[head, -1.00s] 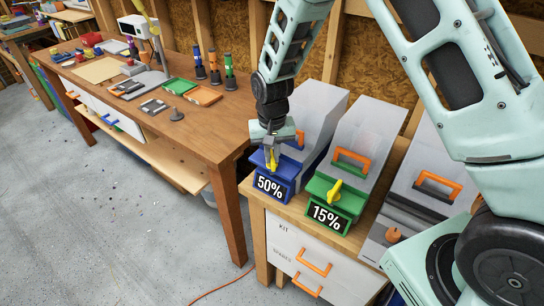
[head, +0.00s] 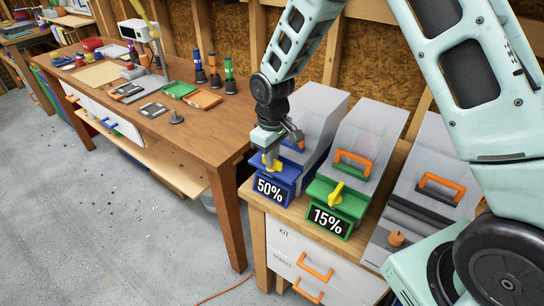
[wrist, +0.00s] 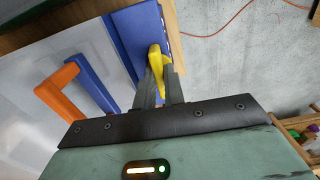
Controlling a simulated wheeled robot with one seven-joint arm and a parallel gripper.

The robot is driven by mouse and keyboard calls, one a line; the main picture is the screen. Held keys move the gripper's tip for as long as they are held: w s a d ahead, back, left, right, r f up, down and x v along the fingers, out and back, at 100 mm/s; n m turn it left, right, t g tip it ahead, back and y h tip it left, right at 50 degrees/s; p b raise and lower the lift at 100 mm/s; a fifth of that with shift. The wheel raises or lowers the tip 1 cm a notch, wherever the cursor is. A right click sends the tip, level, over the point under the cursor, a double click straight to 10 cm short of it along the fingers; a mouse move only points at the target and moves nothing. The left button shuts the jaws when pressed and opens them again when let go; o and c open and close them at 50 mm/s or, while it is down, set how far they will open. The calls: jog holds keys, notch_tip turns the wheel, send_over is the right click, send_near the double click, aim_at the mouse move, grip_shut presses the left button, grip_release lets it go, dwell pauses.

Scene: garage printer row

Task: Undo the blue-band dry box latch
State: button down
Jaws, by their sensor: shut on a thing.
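The blue-band dry box is pale and translucent, with a blue front (head: 284,180) marked 50%, at the left of a row of dry boxes. Its yellow latch (head: 272,162) is on that front. My gripper (head: 271,155) reaches down to it from above and is shut on the latch. In the wrist view the yellow latch (wrist: 158,62) stands between the two dark fingers (wrist: 160,80), beside the blue band (wrist: 138,38). The fingers hide part of the latch.
The green-band box (head: 335,200), marked 15%, has its own yellow latch (head: 336,194) close to the right. A third box (head: 425,185) stands beyond it. White drawers (head: 300,262) are below. A wooden workbench (head: 205,140) is at left; open floor lies in front.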

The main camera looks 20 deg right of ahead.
jog(key=shift+n, duration=0.3)
jog(key=c, duration=1.5)
grip_release()
notch_tip(320, 180, up, 18)
jog(key=b, duration=0.3)
jog(key=shift+f, duration=0.25)
